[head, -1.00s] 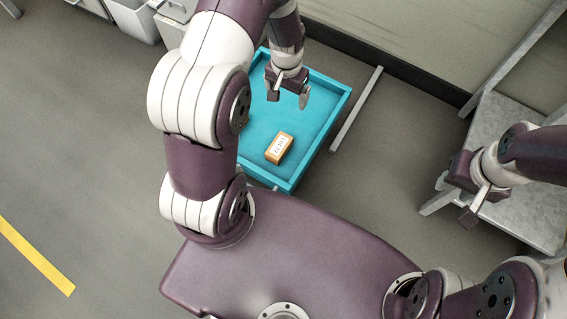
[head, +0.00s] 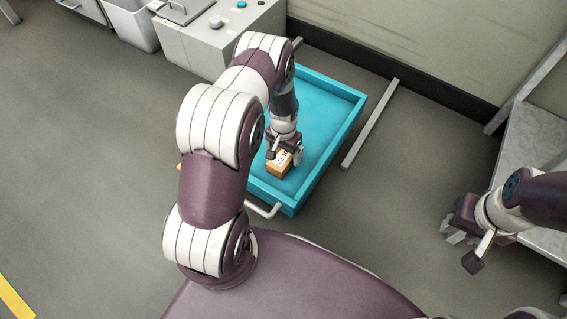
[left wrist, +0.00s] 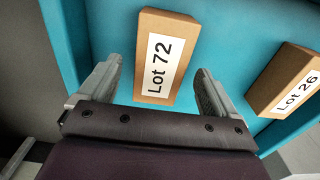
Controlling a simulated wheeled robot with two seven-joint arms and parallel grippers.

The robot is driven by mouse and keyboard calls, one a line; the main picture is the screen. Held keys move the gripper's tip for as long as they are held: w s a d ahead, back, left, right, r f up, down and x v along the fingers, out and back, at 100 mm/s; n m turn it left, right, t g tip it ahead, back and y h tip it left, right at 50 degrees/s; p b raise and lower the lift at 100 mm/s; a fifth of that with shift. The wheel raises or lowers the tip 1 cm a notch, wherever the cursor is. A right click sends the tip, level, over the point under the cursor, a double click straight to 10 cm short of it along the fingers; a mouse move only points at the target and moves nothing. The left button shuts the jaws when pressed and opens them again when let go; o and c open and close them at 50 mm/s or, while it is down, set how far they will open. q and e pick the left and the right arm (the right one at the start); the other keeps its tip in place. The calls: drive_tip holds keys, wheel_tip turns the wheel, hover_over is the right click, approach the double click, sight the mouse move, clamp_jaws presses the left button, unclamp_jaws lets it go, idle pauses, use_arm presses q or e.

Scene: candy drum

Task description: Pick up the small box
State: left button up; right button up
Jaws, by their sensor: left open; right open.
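A small tan box with a white label (head: 278,168) lies in the blue tray (head: 318,177), directly at my left gripper (head: 284,154). In the left wrist view, a box labelled "Lot 72" (left wrist: 158,62) lies ahead of and between the open fingers of my left gripper (left wrist: 160,75), with a gap on both sides. A second box labelled "Lot 26" (left wrist: 285,82) lies to its right. I cannot tell which of the two shows in the head view; my left arm hides part of the tray. My right gripper (head: 464,251) is open and empty, off to the right.
The tray has raised walls and a pale handle (head: 264,211) at its near side. A grey control box (head: 215,35) stands behind. A grey metal frame or bench (head: 530,140) is at the right, near my right arm.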

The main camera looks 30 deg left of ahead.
sight(284, 155)
use_arm(q)
wheel_tip(284, 155, down, 3)
drive_tip(key=shift+f+b, duration=0.1)
drive_tip(key=shift+b, duration=0.4)
drive_tip(key=shift+r, duration=0.2)
drive_tip(key=c, duration=1.1)
use_arm(e)
wheel_tip(284, 155, down, 2)
drive_tip(key=shift+f, duration=0.1)
